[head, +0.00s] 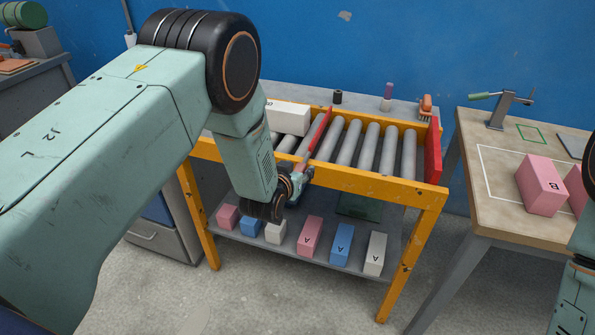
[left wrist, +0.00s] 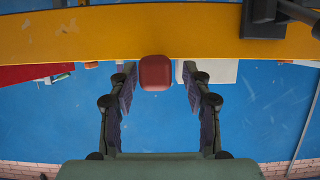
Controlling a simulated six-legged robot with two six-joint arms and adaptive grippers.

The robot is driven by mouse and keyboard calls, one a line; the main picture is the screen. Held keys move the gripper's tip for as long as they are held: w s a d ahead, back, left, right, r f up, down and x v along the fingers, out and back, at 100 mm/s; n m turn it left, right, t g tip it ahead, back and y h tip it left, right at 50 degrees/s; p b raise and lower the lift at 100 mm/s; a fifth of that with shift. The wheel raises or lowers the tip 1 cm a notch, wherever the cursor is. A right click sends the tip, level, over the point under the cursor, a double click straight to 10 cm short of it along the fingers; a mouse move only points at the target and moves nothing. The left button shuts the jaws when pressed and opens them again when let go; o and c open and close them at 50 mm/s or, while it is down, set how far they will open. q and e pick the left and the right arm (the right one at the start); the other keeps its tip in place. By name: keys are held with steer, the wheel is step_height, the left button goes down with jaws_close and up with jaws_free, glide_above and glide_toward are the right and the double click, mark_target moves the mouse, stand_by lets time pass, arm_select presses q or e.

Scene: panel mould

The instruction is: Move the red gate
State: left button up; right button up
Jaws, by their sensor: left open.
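The red gate (head: 319,132) is a thin upright red bar lying across the rollers of the yellow-framed conveyor, just right of a white box. My left gripper (head: 294,183) is at the conveyor's front rail, below the near end of the gate. In the left wrist view, a rounded red knob (left wrist: 155,72) lies between the two open fingers (left wrist: 156,90), with a gap on each side. The knob appears to be the gate's handle, but the join is hidden. My right gripper is out of view; only part of that arm shows at the right edge.
A white box (head: 288,118) sits on the rollers left of the gate. A red end plate (head: 433,150) closes the conveyor's right end. Several coloured blocks stand on the lower shelf (head: 265,243). A table (head: 490,205) with pink boxes stands right. Rollers right of the gate are clear.

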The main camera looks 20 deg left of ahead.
arm_select(q)
steer(key=shift+d, duration=0.3)
steer(key=shift+a, duration=0.25)
steer(key=c, duration=0.5)
steer(key=shift+d, duration=0.1)
jaws_close()
